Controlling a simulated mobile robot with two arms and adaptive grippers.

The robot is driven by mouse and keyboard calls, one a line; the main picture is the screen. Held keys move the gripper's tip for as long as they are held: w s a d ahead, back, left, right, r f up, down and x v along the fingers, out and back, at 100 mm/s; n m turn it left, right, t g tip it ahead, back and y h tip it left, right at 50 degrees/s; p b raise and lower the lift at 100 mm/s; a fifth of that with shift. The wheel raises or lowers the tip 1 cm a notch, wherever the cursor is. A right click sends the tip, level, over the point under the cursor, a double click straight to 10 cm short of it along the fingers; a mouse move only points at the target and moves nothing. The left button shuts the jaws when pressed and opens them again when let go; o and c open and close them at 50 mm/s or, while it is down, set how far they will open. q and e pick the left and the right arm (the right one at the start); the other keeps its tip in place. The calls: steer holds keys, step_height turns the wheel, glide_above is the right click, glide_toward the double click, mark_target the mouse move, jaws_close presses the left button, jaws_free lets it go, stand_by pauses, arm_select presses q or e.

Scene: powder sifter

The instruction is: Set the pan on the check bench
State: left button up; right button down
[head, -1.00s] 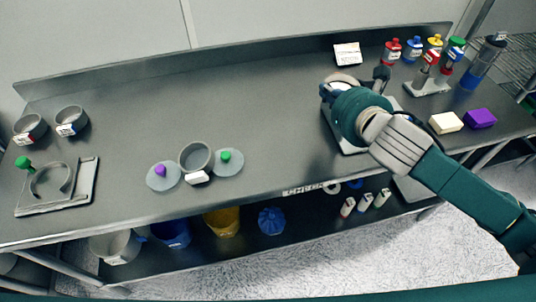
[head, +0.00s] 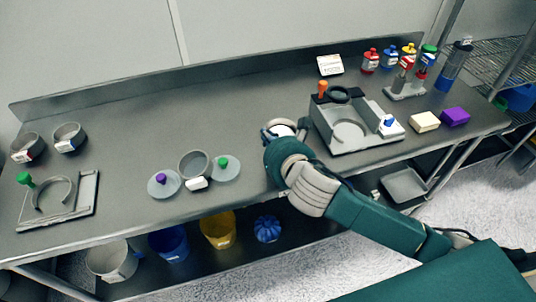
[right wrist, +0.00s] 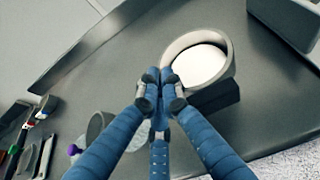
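The pan (right wrist: 205,62) is a short grey round vessel with white contents. In the right wrist view it sits at the fingertips of my right gripper (right wrist: 165,85), whose blue-grey fingers are closed together on its near side. In the head view my right gripper (head: 283,133) is over the middle front of the long grey bench (head: 240,110), and part of the pan (head: 276,127) shows beyond the wrist. I cannot tell whether its bottom touches the bench. My left gripper is not in view.
A fixture with an orange knob (head: 322,88) stands right of my gripper. Left are a grey cup (head: 195,164) between two knobbed lids, a green-knobbed frame (head: 90,205) and two small pans. Bottles and blocks stand at the right. The bench's middle back is clear.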

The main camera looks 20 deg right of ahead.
step_height(320, 180, down, 2)
steer(key=shift+f, duration=0.45)
step_height(320, 180, down, 4)
steer(key=shift+r, duration=0.25)
steer(key=shift+f, duration=0.2)
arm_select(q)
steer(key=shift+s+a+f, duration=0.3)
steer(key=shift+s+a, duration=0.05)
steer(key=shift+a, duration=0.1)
arm_select(e)
steer(key=shift+f, duration=0.1)
steer(key=c, duration=2.1)
jaws_free()
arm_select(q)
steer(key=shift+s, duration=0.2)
arm_select(e)
steer(key=shift+o, duration=0.6)
